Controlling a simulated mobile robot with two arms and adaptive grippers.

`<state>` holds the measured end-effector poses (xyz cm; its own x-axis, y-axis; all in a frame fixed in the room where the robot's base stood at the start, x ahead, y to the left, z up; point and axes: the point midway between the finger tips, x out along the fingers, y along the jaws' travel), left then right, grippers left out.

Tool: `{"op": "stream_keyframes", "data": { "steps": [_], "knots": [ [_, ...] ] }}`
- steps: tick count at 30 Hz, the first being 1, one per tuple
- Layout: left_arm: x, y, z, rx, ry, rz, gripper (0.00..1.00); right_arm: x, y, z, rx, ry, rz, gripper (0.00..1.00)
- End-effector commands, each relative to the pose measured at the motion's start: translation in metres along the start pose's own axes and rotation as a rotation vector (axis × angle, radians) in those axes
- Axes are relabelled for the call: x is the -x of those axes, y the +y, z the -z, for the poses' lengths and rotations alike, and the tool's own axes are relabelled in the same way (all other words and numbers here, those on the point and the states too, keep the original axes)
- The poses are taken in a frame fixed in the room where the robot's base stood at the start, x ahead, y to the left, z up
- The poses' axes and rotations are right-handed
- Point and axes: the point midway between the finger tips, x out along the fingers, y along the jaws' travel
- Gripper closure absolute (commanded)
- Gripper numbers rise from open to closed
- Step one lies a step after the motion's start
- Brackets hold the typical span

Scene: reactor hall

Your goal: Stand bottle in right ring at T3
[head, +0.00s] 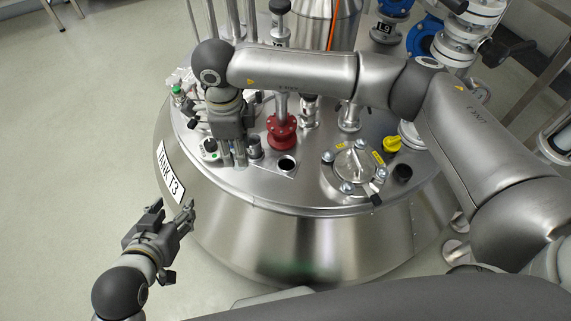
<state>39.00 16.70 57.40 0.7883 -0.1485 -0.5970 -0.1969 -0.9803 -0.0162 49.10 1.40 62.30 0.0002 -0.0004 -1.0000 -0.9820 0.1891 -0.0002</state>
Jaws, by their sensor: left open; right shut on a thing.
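Tank T3 (290,235) is a steel vessel with a label reading TANK T3 on its side. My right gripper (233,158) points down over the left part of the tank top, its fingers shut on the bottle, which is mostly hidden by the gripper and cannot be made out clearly. A green-capped item (177,91) stands at the tank top's left edge. A small pale fitting with a dark top (210,147) sits just left of the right fingers. I cannot make out the rings. My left gripper (183,218) is open and empty beside the tank, below the label.
A red flanged pipe (281,132), a plate with an open dark hole (287,164), a black knob (254,147) and a round bolted hatch (358,166) crowd the top. A yellow cap (391,144) is further right.

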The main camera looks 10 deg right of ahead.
Motion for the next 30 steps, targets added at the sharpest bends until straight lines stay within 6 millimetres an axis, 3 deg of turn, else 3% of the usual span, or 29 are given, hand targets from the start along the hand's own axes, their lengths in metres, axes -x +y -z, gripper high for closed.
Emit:
{"op": "stream_keyframes", "data": {
  "steps": [5,13,21,30],
  "knots": [
    [-0.002,0.003,0.018,-0.001,0.094,-0.006,0.51,-0.013,-0.015,0.021,-0.018,0.003,0.0,0.81],
    [0.001,0.01,0.072,-0.001,0.37,-0.022,0.51,-0.043,-0.053,0.074,-0.016,0.002,0.001,0.81],
    [0.019,0.017,0.119,0.002,0.637,-0.039,0.51,-0.08,-0.07,0.099,-0.012,0.001,0.0,0.81],
    [0.034,0.02,0.14,0.005,0.768,-0.047,0.51,-0.096,-0.078,0.109,-0.009,0.0,0.001,0.81]
  ]
}}
